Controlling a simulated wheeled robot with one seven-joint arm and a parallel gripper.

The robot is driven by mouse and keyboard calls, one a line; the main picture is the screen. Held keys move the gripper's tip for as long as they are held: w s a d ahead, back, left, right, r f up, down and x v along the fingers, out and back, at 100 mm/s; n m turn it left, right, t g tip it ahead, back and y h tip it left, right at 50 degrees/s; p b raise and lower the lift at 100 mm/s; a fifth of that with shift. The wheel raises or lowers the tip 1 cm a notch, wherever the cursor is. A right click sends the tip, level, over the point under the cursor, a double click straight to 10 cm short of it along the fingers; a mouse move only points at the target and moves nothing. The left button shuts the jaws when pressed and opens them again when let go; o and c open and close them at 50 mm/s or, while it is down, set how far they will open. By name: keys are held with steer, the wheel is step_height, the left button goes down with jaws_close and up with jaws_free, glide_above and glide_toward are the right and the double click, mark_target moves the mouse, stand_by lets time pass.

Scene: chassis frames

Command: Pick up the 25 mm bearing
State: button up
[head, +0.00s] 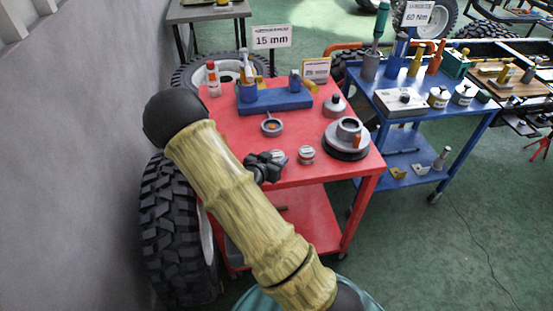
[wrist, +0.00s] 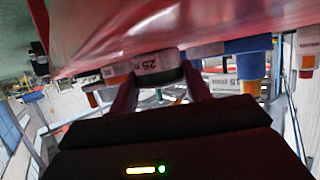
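The 25 mm bearing (wrist: 158,61) is a pale ring with a "25" label, upside down in the wrist view. It stands on the red cart top (head: 232,137). In the head view the bearing (head: 279,156) is partly hidden by my gripper (head: 267,167). In the wrist view my gripper (wrist: 161,83) has its two dark fingers apart, with the bearing between or just beyond their tips. I cannot tell whether they touch it.
A similar bearing (head: 306,155) stands close to the right. A flanged grey hub (head: 346,139) is farther right, and a small ring-shaped part (head: 271,125) lies behind. A blue block (head: 275,101) with tools stands at the back. A blue cart (head: 425,108) is at right.

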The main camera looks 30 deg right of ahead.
mark_target(274, 158)
steer(key=c, duration=0.4)
steer(key=shift+w+r, duration=0.15)
steer(key=shift+r, duration=0.45)
steer(key=r, duration=0.4)
steer(key=r+p, duration=0.1)
steer(key=r, duration=0.3)
steer(key=shift+s+r, duration=0.2)
steer(key=shift+r, duration=0.2)
